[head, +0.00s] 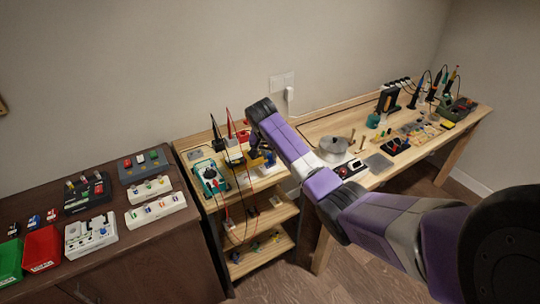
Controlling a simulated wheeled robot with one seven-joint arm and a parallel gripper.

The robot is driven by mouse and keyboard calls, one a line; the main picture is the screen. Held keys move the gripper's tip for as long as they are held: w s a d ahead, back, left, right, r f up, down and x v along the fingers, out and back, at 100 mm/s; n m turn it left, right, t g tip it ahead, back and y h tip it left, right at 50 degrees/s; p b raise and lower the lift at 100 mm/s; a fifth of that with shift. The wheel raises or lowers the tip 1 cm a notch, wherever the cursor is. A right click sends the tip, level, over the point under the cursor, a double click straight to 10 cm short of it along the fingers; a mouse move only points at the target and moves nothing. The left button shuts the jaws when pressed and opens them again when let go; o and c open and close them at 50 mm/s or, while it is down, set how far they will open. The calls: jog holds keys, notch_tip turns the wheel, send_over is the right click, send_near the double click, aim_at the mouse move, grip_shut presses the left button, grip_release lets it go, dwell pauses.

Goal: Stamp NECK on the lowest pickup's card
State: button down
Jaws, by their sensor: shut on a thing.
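My arm reaches in from the lower right, and its far end bends down over the top of a small wooden shelf unit (212,205). My gripper (262,158) is small and dark there, low over the right part of that top. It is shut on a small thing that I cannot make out. A teal multimeter (211,178) with red and black leads stands to its left. A pale card-like piece (270,170) lies close by the gripper. Small pieces (275,201) lie on the middle shelf. I cannot tell the pickups, their cards or the NECK stamp apart, and no lettering is readable.
A dark brown cabinet (150,240) at left holds a red bin (42,248), a green bin (10,262) and several trays of small parts. A wooden workbench (310,130) at right carries a grey round object (333,148) and tools. The wall is close behind.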

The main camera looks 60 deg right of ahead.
jog(key=shift+f+b, duration=0.3)
jog(key=shift+f, duration=0.25)
dwell(0.9)
jog(key=shift+r, duration=0.1)
notch_tip(320, 180, up, 5)
jog(key=p, duration=0.4)
jog(key=shift+p, duration=0.3)
jog(key=shift+r, duration=0.95)
